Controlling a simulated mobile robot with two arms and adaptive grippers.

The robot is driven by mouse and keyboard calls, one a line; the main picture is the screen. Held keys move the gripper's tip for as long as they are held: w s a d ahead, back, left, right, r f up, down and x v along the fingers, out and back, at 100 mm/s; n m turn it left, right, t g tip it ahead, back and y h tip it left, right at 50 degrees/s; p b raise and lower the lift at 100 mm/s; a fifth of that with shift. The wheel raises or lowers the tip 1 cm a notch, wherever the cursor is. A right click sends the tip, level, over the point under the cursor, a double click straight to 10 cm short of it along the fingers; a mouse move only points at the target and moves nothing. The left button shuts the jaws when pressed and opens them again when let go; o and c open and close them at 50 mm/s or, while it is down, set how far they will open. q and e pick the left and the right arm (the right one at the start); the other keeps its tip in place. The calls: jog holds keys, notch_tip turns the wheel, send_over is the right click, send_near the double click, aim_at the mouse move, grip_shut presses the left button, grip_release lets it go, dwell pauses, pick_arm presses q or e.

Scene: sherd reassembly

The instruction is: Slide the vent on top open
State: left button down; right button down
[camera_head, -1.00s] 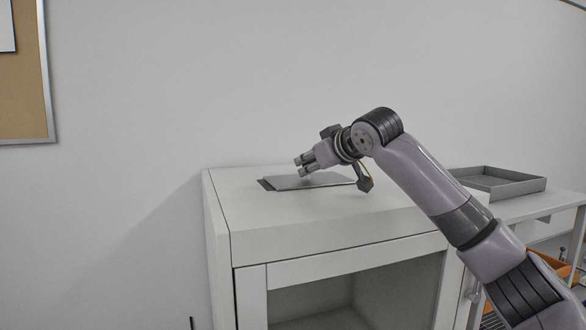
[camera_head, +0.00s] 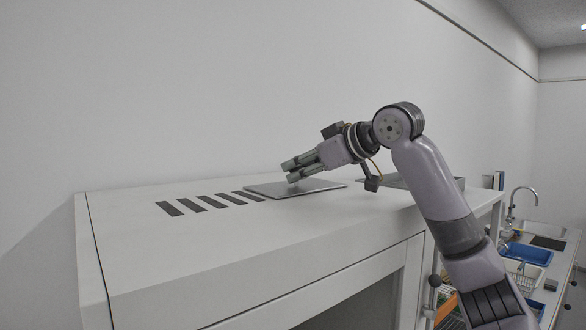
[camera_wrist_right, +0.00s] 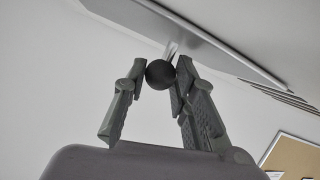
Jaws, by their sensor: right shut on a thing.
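The vent's flat grey sliding plate (camera_head: 318,188) lies on top of the white cabinet (camera_head: 150,235). Several dark vent slots (camera_head: 205,202) show to the left of the plate in the head view. My right gripper (camera_head: 291,172) is above the plate. In the right wrist view, the right gripper (camera_wrist_right: 157,80) has its fingers around a black round knob (camera_wrist_right: 160,74) on a short metal stem, which joins the plate (camera_wrist_right: 205,38). The head view hides the knob behind the fingers. My left gripper is in neither view.
Farther right is a counter with a sink, a tap and a blue basin (camera_head: 528,253). The left part of the cabinet top is clear.

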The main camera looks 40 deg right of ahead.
jog(key=c, duration=1.8)
grip_release()
jog(key=shift+d+r, duration=0.1)
jog(key=o, duration=0.5)
jog(key=shift+d, duration=0.2)
jog(key=shift+a, duration=0.1)
jog(key=v, duration=1.2)
